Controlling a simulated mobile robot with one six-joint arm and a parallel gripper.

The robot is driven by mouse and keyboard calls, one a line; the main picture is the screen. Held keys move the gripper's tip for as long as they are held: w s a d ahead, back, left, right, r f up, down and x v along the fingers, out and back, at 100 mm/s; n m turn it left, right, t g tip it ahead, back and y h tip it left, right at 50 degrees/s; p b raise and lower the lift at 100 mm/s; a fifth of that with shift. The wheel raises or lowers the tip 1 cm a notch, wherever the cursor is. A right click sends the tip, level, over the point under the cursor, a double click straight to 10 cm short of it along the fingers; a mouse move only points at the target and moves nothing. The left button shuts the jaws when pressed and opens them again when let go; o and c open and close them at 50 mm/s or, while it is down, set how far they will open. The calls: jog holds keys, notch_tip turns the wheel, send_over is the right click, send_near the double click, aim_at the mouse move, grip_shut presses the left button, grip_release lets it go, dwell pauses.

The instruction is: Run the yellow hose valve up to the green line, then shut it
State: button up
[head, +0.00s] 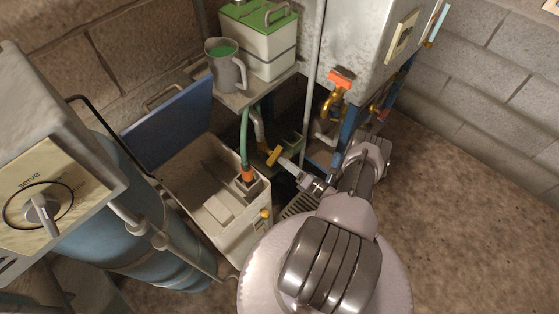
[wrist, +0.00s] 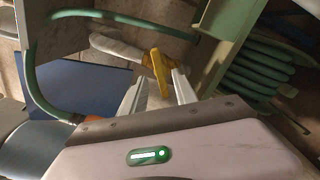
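The yellow hose valve handle (head: 274,155) sits at the lower end of a pale pipe below the shelf. In the wrist view the yellow handle (wrist: 160,72) stands upright between and just beyond my fingertips. My gripper (head: 285,164) reaches it from the lower right. In the wrist view my gripper (wrist: 160,84) is open, with a gap seen on both sides of the handle. A green hose (head: 244,137) runs down to an orange fitting (head: 248,174) at the pale open tank (head: 190,200). I cannot make out a green line.
A grey jug with green contents (head: 226,70) and a green-lidded box (head: 259,40) stand on the shelf above. An orange-handled tap (head: 340,80) is on the right. A blue panel (head: 170,125) is behind the tank. Coiled green hose (wrist: 262,70) lies right of my fingers.

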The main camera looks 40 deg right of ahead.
aim_at(275, 156)
jog(key=shift+w+a, duration=0.15)
jog(key=shift+w, duration=1.65)
grip_shut()
jog(key=shift+f+m+b, duration=0.1)
jog(key=shift+m+b, duration=0.3)
jog(key=shift+b, duration=0.1)
jog(key=shift+m, duration=2.9)
jog(key=shift+f, duration=0.1)
